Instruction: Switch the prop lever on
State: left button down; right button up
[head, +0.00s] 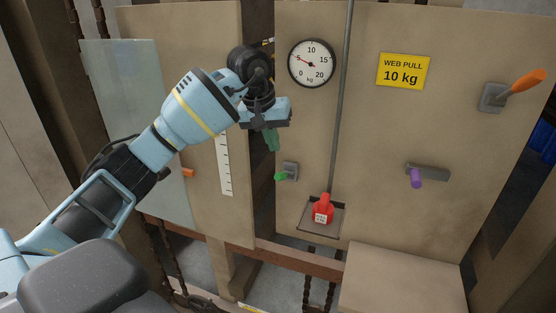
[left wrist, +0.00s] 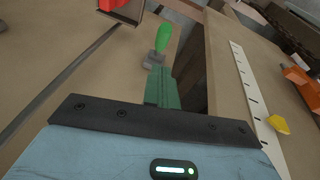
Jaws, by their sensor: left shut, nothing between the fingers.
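Several levers are on the boards, and I cannot tell from any label which is the prop lever. A small lever with a green handle (head: 281,176) sits on a grey bracket, its handle pointing left and slightly down. It also shows in the left wrist view (left wrist: 164,38), just beyond my fingertips. A large orange-handled lever (head: 524,82) at the upper right points up and right. A purple-handled lever (head: 416,178) is on a dark plate. My left gripper (head: 273,145) is shut and empty, its green fingers above the green handle and apparently apart from it.
A dial gauge (head: 312,63) and a yellow sign (head: 403,71) are on the right board. A red weight (head: 322,209) stands on a small tray below a vertical rod (head: 340,100). A white scale strip (head: 224,160) is on the left board, beside a dark gap.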

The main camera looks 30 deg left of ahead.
aim_at(283, 175)
pick_arm(q)
jog(key=x, duration=0.5)
jog(key=shift+f, duration=0.15)
jog(key=shift+w+f, duration=0.25)
jog(key=shift+f, duration=0.3)
jog(key=shift+f, duration=0.1)
